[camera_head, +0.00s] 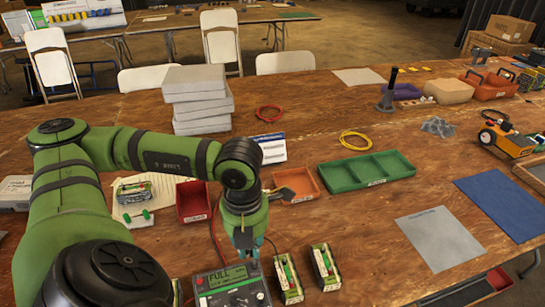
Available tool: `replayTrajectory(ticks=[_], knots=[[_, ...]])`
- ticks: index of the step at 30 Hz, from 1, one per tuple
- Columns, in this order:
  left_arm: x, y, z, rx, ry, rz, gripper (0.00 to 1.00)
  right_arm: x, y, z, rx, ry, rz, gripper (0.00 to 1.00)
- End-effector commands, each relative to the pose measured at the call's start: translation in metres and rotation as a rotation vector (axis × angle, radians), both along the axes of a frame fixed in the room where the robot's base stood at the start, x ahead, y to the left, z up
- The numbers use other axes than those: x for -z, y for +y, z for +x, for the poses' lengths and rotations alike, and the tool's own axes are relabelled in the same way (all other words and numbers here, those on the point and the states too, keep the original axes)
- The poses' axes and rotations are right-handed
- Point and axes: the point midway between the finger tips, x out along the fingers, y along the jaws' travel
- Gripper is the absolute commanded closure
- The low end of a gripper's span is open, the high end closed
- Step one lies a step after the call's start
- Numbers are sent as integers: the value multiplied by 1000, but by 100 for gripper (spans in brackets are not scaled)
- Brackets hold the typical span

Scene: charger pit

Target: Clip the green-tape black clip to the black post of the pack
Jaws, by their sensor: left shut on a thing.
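My left gripper (247,247) points down just behind the charger (233,288), whose display reads FULL. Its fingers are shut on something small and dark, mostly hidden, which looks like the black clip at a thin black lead. The green tape cannot be made out clearly. Two packs with green and yellow markings stand to the right of the charger, a nearer one (288,279) and another one (325,267). Which post is black is too small to tell. My right gripper is not in view.
A red bin (193,202), an orange tray (297,186) and a green tray (367,171) stand beyond the gripper. A red lead runs left of it to the charger. Grey slabs (198,98) are stacked farther back. The wooden table right of the packs is clear up to a grey sheet (440,239).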

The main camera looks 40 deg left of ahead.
Motion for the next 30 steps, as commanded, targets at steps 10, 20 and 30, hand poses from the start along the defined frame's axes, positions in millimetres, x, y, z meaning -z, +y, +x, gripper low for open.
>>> replayTrajectory(ticks=[10,20,30], knots=[[-9,37,-45,-183,8,5,100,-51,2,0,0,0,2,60],[-2,82,-98,-402,3,9,100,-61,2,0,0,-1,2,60],[0,127,-151,-630,1,5,100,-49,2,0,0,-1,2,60]])
